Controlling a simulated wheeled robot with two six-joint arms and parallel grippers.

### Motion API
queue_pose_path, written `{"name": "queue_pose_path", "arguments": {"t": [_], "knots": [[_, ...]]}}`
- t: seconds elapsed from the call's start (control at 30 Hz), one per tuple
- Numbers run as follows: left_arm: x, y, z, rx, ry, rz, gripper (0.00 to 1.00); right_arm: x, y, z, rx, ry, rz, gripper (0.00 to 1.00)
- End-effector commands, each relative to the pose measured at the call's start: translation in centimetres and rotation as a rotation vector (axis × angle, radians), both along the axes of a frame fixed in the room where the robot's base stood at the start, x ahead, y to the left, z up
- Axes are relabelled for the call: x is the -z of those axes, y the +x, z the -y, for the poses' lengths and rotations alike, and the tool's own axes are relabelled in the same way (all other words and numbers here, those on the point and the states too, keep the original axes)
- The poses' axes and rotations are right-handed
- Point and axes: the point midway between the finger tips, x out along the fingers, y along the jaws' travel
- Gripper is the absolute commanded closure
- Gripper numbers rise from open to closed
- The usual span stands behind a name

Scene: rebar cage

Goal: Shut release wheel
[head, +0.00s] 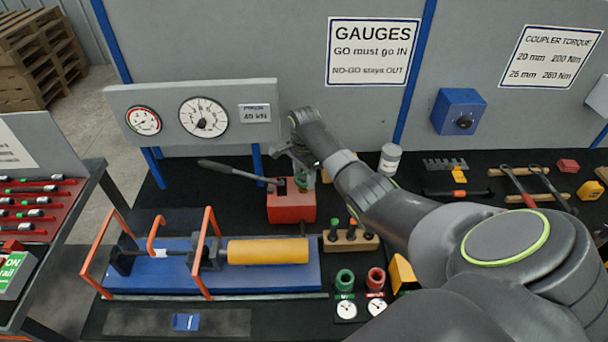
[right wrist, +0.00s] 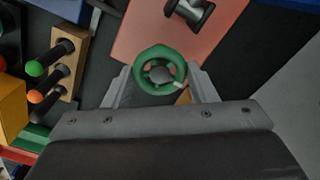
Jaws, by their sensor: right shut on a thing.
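The release wheel (right wrist: 162,71) is a green ring with a grey hub on the red pump block (head: 291,206). In the right wrist view it sits between the two fingers of my right gripper (right wrist: 162,88), which is shut on it. In the head view my right gripper (head: 300,160) is over the pump block, and the wheel is mostly hidden behind it. The pump's dark lever (head: 232,172) slants up to the left. My left gripper does not show.
A pressure gauge panel (head: 190,87) stands behind the pump. A blue test bed (head: 170,272) with a yellow cylinder (head: 268,251) and orange guard frames lies in front. A wooden block with gauge pins (head: 349,240) and a white can (head: 390,160) are close to my right arm.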

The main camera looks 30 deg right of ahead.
Motion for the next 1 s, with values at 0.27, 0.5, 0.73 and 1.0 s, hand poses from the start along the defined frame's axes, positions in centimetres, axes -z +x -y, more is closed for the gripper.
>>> {"name": "queue_pose_path", "arguments": {"t": [0.27, 0.5, 0.73, 1.0], "knots": [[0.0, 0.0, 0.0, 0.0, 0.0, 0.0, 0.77, -0.2, 0.2, 0.1, 0.005, -0.003, 0.005, 0.71], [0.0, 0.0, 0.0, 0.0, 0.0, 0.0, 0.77, -0.2, 0.1, 0.0, 0.004, -0.001, 0.004, 0.27], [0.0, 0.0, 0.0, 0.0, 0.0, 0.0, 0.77, -0.1, 0.1, 0.0, 0.003, 0.0, 0.002, 0.27], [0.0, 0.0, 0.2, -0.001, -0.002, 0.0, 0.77, -2.3, 1.0, 0.7, 0.0, -0.001, 0.004, 0.27]]}}
